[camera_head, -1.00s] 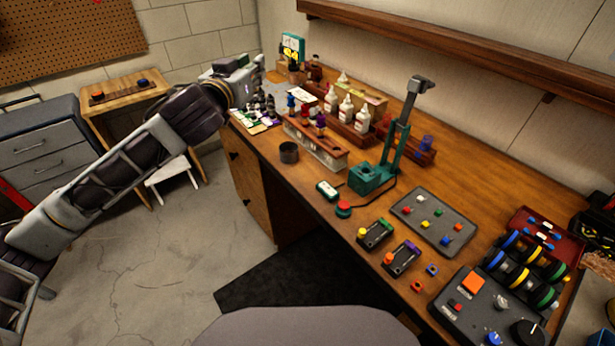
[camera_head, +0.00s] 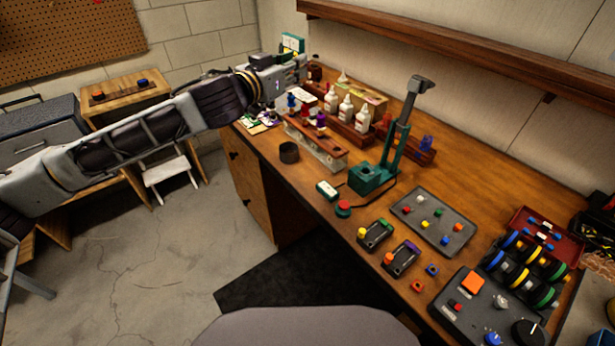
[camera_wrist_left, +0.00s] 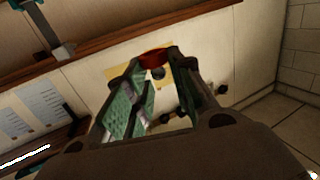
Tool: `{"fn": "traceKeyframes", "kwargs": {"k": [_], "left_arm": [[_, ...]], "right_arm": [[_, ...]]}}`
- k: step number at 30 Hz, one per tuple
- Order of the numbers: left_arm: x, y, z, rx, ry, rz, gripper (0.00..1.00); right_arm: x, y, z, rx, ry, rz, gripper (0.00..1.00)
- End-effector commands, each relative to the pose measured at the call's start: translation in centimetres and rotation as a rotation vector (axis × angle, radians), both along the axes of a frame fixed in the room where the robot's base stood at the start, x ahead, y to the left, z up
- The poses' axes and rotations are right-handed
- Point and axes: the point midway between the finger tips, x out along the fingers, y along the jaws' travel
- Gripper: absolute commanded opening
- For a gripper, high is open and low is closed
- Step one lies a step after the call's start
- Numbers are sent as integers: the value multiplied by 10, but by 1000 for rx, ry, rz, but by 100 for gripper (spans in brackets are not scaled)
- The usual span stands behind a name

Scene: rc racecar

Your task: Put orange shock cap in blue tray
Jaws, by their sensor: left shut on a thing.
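My left gripper (camera_head: 310,60) is over the far end of the workbench, in front of the back wall. In the left wrist view its fingers (camera_wrist_left: 158,66) are shut on a small dark red thing (camera_wrist_left: 153,57) at their tips; its exact shape is hard to tell. Orange pieces lie at the near end of the bench: a small orange square piece (camera_head: 417,286) and an orange cap (camera_head: 388,258) on a dark block. I cannot tell which one is the shock cap. I cannot make out a blue tray. My right gripper is not in view.
The workbench (camera_head: 290,185) holds a wooden rack with bottles (camera_head: 345,112), a green stand (camera_head: 370,180), a grey tray with coloured knobs (camera_head: 432,222) and a dark control box (camera_head: 485,310). A wooden shelf (camera_head: 450,50) runs along the wall above.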

Motion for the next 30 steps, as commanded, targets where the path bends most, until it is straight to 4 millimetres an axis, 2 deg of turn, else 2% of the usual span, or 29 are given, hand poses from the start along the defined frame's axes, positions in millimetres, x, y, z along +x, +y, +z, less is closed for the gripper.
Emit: {"fn": "traceKeyframes", "kwargs": {"k": [14, 30], "left_arm": [[14, -12, -81, -1, 4, -133, 16], [12, -12, -161, -2, 4, -211, 16]], "right_arm": [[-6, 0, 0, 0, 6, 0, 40], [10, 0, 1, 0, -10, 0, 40]]}}
